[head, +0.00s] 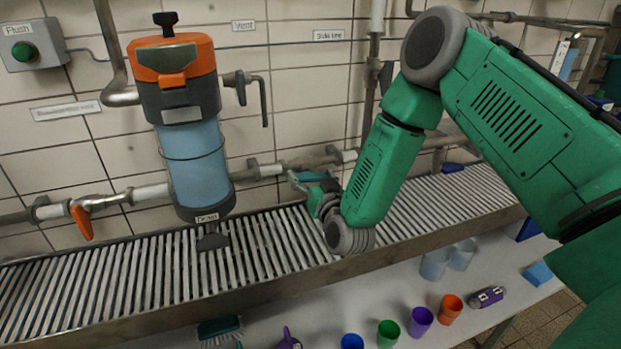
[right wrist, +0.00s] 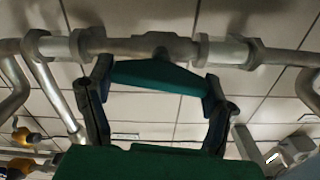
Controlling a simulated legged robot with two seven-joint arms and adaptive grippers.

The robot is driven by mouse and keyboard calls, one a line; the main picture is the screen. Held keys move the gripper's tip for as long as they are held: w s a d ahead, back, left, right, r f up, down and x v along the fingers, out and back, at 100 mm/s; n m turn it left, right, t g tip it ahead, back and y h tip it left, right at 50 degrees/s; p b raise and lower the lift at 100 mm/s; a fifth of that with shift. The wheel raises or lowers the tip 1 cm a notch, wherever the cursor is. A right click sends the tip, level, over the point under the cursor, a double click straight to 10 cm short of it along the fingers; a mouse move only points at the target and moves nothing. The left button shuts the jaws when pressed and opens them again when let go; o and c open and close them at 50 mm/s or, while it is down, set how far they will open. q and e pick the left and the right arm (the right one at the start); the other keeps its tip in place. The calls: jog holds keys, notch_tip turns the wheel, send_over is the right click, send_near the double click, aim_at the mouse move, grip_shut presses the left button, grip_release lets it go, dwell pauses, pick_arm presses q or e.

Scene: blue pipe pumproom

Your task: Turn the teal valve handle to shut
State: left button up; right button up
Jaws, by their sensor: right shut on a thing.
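The teal valve handle (head: 310,176) sits on the horizontal pipe along the wall, to the right of the blue filter housing. In the right wrist view the handle (right wrist: 160,77) lies nearly along the pipe, slightly tilted. My right gripper (head: 316,190) is shut on it, with one finger at each end of the handle. In the right wrist view the gripper (right wrist: 158,82) shows both fingers around it. In the head view the gripper partly hides the handle. My left gripper is out of view.
The filter housing (head: 198,165) with an orange top hangs left of the valve. An orange handle (head: 82,222) is on the pipe further left. A slatted metal drain grate (head: 130,280) runs below. Several cups, including a purple cup (head: 421,321), stand on the white bench in front.

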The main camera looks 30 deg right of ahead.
jog(key=m, duration=0.4)
jog(key=shift+d+m+b, duration=0.15)
jog(key=shift+m+b, duration=0.15)
jog(key=shift+b, duration=0.1)
jog(key=m+b, duration=0.1)
jog(key=m, duration=0.2)
jog(key=shift+d+f+m, duration=0.1)
jog(key=shift+m, duration=0.3)
jog(key=m+b, duration=0.1)
jog(key=m, duration=0.2)
jog(key=shift+m+b, duration=0.3)
jog(key=shift+b, duration=0.1)
jog(key=m+b, duration=0.2)
jog(key=m, duration=0.2)
jog(key=shift+f, duration=0.15)
jog(key=shift+m, duration=0.3)
jog(key=o, duration=1)
jog(key=shift+o, duration=0.6)
jog(key=shift+d+f, duration=0.1)
jog(key=shift+s, duration=0.1)
